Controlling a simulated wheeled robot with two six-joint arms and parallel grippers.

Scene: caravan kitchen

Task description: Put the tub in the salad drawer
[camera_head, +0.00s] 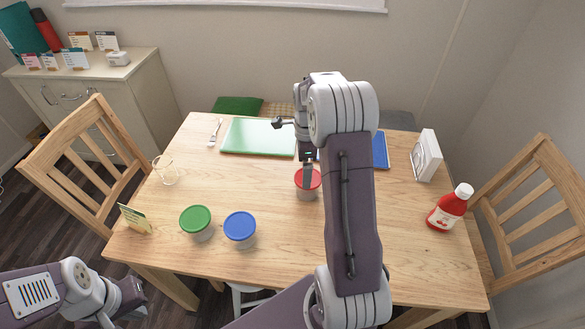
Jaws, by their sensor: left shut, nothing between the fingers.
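Three tubs stand on the wooden table: one with a green lid (195,219), one with a blue lid (240,227) and one with a red lid (308,180). My right arm reaches over the table, and its gripper (307,170) points down at the red-lidded tub, overlapping its lid in view. My forearm hides part of this gripper, so I cannot tell its jaws or whether it touches the tub. My left gripper (132,298) is low at the lower left, in front of the table, shut and empty. I see nothing that is clearly a salad drawer.
A green board (258,137) and fork (215,132) lie at the back; a blue board (380,150) is partly hidden. A red bottle (447,210) and white holder (426,157) stand right. A glass (165,170) and card (135,219) stand left. Chairs flank the table.

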